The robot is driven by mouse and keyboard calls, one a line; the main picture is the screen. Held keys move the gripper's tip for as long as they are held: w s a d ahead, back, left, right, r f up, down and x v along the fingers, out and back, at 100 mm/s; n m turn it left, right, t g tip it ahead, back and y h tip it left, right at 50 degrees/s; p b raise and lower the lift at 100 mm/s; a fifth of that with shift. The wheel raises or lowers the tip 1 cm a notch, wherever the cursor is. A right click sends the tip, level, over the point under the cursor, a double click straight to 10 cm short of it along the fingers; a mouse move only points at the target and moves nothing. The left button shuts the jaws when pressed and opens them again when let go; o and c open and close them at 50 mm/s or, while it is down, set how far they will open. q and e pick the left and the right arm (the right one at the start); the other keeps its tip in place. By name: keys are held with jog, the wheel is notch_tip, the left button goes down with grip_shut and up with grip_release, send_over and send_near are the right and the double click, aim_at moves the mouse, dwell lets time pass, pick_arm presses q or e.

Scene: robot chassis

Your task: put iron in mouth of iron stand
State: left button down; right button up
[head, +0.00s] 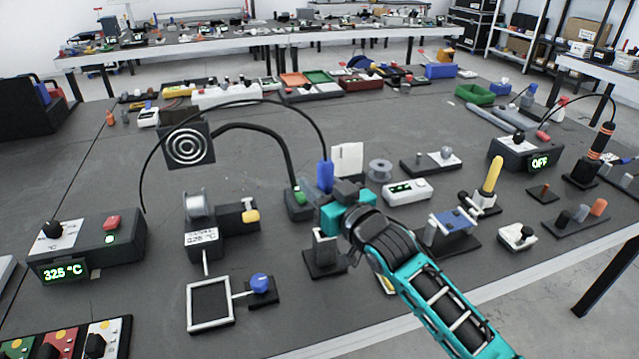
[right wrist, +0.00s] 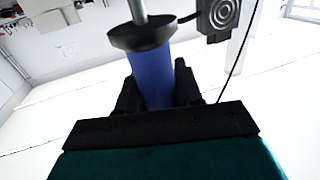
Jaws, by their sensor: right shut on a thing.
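The iron has a blue handle (head: 325,174), and a black cord arcs from it to the left. My right gripper (head: 338,205) is shut on this handle, above the table. The right wrist view shows the blue handle (right wrist: 152,78) between the two dark fingers, with a black collar and a grey metal rod beyond it. A small stand (head: 323,256) with a light upright block on a black base is just below the gripper, partly hidden by it; it looks like the iron stand. Its mouth cannot be made out. My left gripper is out of view.
A station (head: 88,246) reading 325 °C stands at left. A solder-spool device (head: 210,228) and a white frame (head: 210,304) are left of the stand. A green-button device (head: 299,203) is close behind the gripper. Another station (head: 525,152) reads OFF, with an orange-and-black iron (head: 601,142) beside it.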

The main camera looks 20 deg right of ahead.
jog(key=shift+f+b, duration=1.35)
jog(key=shift+f, duration=0.85)
jog(key=o, duration=1.1)
jog(key=shift+c, duration=0.2)
jog(key=shift+s+d+f, duration=0.1)
jog(key=shift+s, duration=0.15)
jog(key=v, duration=1.2)
jog(key=shift+s+p, duration=0.15)
jog(key=shift+p, duration=0.2)
